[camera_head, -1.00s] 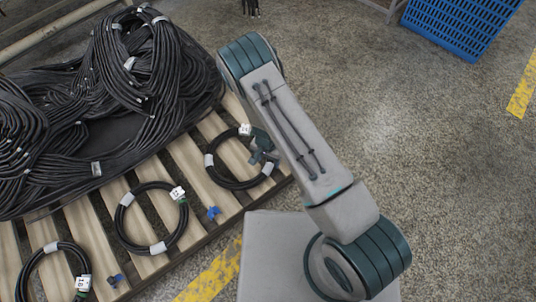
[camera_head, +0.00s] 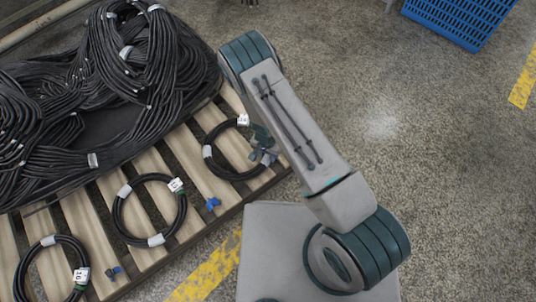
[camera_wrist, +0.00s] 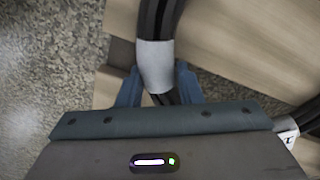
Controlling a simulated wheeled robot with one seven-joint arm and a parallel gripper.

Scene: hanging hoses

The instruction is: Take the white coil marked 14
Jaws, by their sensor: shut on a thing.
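Three coils lie on the pallet; all are black hose with white bands, and none is white overall. My gripper (camera_head: 264,157) is at the right side of the upper right coil (camera_head: 211,166). Its number tag (camera_head: 243,120) is too small to read. In the wrist view, my gripper's blue fingers (camera_wrist: 157,92) sit on both sides of a white band (camera_wrist: 155,65) on the black hose and are shut on it. The middle coil (camera_head: 117,215) has a small tag that I cannot read clearly. The lower left coil (camera_head: 21,272) has a tag that seems to read 16.
A large heap of black hoses (camera_head: 150,60) covers the upper left of the wooden pallet (camera_head: 150,165). Small blue parts (camera_head: 212,204) lie between the coils. A blue crate (camera_head: 460,22) stands at the upper right. The floor on the right is open.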

